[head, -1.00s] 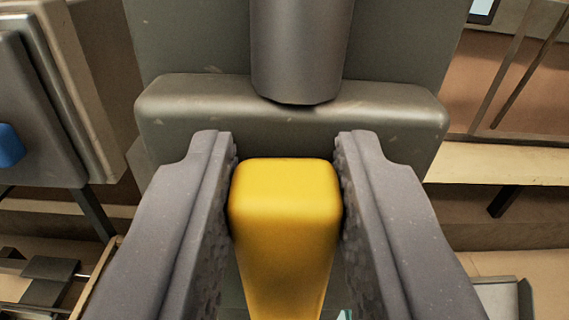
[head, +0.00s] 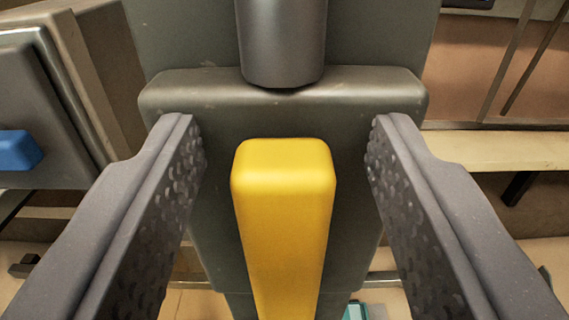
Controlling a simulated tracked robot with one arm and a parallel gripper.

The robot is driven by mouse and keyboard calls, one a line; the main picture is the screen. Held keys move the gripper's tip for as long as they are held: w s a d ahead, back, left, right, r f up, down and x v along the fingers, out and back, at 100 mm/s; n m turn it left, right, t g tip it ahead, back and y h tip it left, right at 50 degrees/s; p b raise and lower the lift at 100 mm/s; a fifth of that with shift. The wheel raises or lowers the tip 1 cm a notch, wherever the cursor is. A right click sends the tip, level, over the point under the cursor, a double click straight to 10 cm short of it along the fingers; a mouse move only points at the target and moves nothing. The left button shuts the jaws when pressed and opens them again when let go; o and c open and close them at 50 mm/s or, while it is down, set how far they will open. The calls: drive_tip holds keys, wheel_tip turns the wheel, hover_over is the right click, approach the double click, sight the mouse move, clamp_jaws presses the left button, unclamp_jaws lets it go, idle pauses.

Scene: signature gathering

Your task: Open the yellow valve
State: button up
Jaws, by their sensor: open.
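The yellow valve handle (head: 283,225) stands out in the middle of the head view, its rounded end toward me. It sits in front of a grey valve body (head: 370,90) with a round grey pipe (head: 282,40) above. My gripper (head: 283,140) is open around the handle. One finger is on each side, with a clear gap between the handle and both textured finger pads. The handle's lower part runs out of the bottom of the picture.
A grey box with a blue handle (head: 18,150) is at the left. A light beam or shelf (head: 500,152) and brown panels are at the right. A small teal thing (head: 355,310) shows at the bottom, partly hidden.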

drive_tip(key=s+b, duration=0.4)
drive_tip(key=s, duration=0.9)
drive_tip(key=shift+d+b, duration=0.2)
drive_tip(key=shift+b, duration=0.2)
drive_tip(key=w+a+f+m+g+b, duration=0.1)
drive_tip(key=a+f+m+b, duration=0.3)
drive_tip(key=a, duration=0.9)
drive_tip(key=s+a+f+n, duration=0.1)
drive_tip(key=s+a+f, duration=0.2)
drive_tip(key=f, duration=0.2)
drive_tip(key=s+a+f+n+g+b, duration=0.1)
drive_tip(key=s+a+f, duration=0.2)
drive_tip(key=f, duration=0.3)
drive_tip(key=s+a+f+n, duration=0.1)
drive_tip(key=s+a+f, duration=0.2)
drive_tip(key=f, duration=0.3)
drive_tip(key=shift+a+n+g+h+b, duration=0.3)
drive_tip(key=shift+n+b, duration=0.1)
drive_tip(key=shift+s, duration=0.1)
